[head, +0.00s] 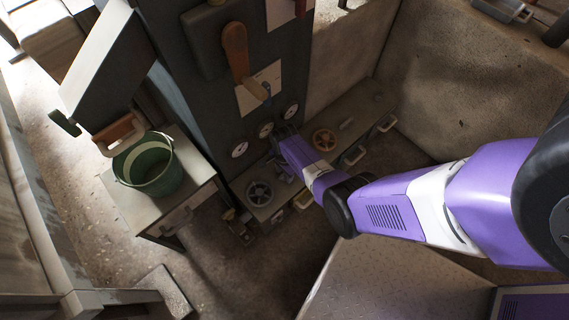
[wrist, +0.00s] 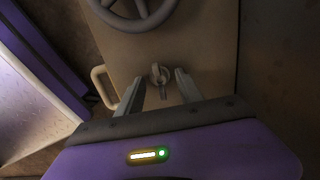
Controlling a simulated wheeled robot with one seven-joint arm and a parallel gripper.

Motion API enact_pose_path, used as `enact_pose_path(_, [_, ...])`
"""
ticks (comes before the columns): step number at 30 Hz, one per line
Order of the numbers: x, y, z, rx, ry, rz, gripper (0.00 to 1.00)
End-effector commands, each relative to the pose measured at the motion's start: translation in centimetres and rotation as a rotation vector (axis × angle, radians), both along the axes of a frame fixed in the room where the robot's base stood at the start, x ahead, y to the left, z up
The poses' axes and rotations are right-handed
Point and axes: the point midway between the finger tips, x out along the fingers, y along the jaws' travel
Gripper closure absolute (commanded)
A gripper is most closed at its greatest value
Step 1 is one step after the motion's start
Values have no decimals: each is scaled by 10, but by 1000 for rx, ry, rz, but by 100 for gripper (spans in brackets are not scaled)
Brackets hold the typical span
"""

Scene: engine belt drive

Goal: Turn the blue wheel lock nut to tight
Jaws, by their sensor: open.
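My gripper (wrist: 159,78) is open, with its two fingers apart on either side of a small metal fitting (wrist: 160,73) on a pale panel. The fitting has a rounded head and a short stem, and looks like a lock nut; I cannot tell its turn position. A dark grey spoked wheel (wrist: 136,12) is just beyond it, cut off by the top of the wrist view. No clearly blue wheel shows. In the head view my gripper (head: 284,135) is low by the cabinet, and the fitting is not clear there. A dark spoked wheel (head: 259,193) is to its lower left.
A brown-orange wheel (head: 324,140) is to the right of my gripper. A tall dark cabinet (head: 215,90) with several gauges and an orange lever (head: 236,50) stands behind. A green bucket (head: 150,165) is on a side table. A pale handle (wrist: 103,88) is left of the fingers.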

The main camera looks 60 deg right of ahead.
Motion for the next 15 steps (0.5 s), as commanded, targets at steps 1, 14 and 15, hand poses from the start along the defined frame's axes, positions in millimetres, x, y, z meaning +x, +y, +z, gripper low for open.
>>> enact_pose_path(1, [0, 0, 5, 0, -1, 0, 57])
enact_pose_path(14, [0, 0, 68, -1, -2, 0, 57])
enact_pose_path(15, [0, 0, 71, -1, -2, 0, 57])
